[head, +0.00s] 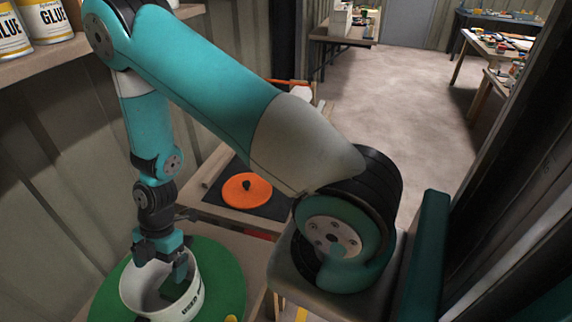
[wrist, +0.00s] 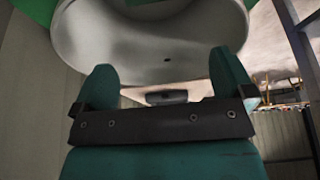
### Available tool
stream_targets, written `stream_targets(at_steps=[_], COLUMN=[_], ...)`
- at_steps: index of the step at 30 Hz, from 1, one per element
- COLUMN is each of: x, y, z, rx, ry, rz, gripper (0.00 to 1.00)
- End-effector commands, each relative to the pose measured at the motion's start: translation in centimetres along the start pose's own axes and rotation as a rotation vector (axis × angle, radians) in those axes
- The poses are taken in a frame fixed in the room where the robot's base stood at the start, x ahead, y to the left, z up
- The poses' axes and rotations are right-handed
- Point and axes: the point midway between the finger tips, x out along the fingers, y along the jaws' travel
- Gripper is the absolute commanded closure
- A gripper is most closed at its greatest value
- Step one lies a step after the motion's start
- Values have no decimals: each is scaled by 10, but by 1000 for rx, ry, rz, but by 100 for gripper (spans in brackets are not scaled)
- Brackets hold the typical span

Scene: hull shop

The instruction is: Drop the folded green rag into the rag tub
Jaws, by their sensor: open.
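The white rag tub (head: 134,290) stands on a round green mat at the lower left of the head view, with dark lettering on its side. A dark green piece that looks like the folded green rag (head: 178,291) lies inside it, partly hidden by my gripper and the rim. My gripper (head: 163,266) points down over the tub's opening. In the wrist view my gripper (wrist: 165,72) has its two fingers wide apart with no rag between them. The pale tub (wrist: 150,45) fills the top of that view, with dark green (wrist: 150,10) at its upper edge.
The green mat (head: 232,275) lies around the tub. Beyond it a dark board (head: 272,205) carries an orange disc (head: 246,190) with a dark knob. A shelf with glue cans (head: 48,20) is at the upper left. Open floor (head: 430,90) and cluttered tables (head: 497,45) lie farther back.

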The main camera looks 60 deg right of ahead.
Motion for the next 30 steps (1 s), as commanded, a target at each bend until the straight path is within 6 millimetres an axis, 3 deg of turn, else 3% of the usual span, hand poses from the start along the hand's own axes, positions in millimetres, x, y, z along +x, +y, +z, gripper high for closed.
stream_targets(at_steps=[5, 15, 21, 30], x=[-23, -109, -150, -172], y=[1, 1, 1, 0], z=[1, 1, 1, 0], rx=[1, -1, -1, 0], ry=[-1, -1, -2, 0], rz=[6, 8, 6, 1], gripper=[0, 0, 0, 0])
